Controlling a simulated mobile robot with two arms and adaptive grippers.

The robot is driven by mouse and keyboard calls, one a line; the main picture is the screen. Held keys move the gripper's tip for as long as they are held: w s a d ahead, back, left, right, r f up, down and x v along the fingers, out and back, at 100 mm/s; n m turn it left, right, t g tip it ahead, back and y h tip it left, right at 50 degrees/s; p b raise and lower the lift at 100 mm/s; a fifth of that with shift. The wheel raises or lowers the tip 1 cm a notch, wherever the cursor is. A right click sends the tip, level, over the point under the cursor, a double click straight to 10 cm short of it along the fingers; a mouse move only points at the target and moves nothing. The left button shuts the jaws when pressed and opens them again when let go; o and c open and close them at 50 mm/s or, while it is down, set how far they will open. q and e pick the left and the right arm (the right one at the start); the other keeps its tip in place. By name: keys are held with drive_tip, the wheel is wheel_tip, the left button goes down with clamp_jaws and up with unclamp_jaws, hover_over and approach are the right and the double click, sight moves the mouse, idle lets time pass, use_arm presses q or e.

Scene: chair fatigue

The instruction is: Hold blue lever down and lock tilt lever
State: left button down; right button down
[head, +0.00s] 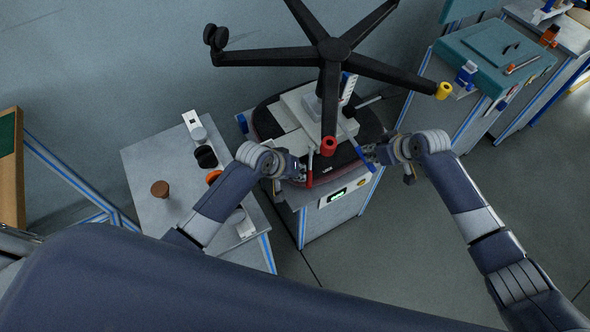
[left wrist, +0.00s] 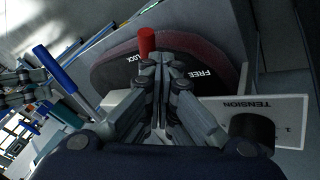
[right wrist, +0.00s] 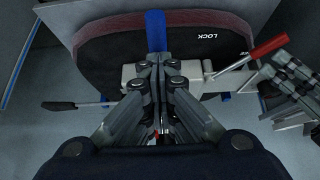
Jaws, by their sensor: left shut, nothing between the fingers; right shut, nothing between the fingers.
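The upturned chair seat (head: 262,122) carries a grey mechanism with a blue lever (head: 357,152) and a red lever (head: 309,172). LOCK and FREE are printed on the seat; in the left wrist view the red lever (left wrist: 147,42) stands nearer LOCK. My left gripper (head: 298,168) is shut and empty, its tips close beside the red lever. My right gripper (head: 369,154) is shut and empty, its tips at the blue lever, which shows beyond them in the right wrist view (right wrist: 155,22). I cannot tell whether either gripper touches its lever.
The star base (head: 335,52) juts over the seat, with a red-capped leg (head: 328,146) between my grippers. A black-handled lever (right wrist: 60,105) sticks out sideways. A black tension knob (left wrist: 252,130) is near my left gripper. A side table (head: 150,165) holds loose parts.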

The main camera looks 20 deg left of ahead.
sight(311, 178)
use_arm(q)
drive_tip(key=shift+d+n+y, duration=0.4)
drive_tip(key=shift+d+n, duration=0.3)
use_arm(e)
drive_tip(key=shift+s+f, duration=0.15)
drive_tip(key=shift+f, duration=0.1)
use_arm(q)
drive_tip(key=shift+w+d+n+t, duration=0.1)
drive_tip(key=shift+d+n+t, duration=0.3)
drive_tip(key=shift+d, duration=0.6)
drive_tip(key=shift+w+d+n+y, duration=0.25)
drive_tip(key=shift+d+n+y, duration=0.6)
drive_tip(key=shift+n, duration=0.15)
drive_tip(key=s+a, duration=0.1)
drive_tip(key=s+a+r, duration=0.1)
drive_tip(key=a, duration=0.1)
drive_tip(key=shift+s+a, duration=0.3)
drive_tip(key=shift+s, duration=0.05)
drive_tip(key=v, duration=0.9)
drive_tip(key=shift+s+r, duration=0.15)
drive_tip(key=shift+r, duration=0.2)
drive_tip(key=shift+r, duration=0.1)
use_arm(e)
drive_tip(key=shift+r, duration=0.1)
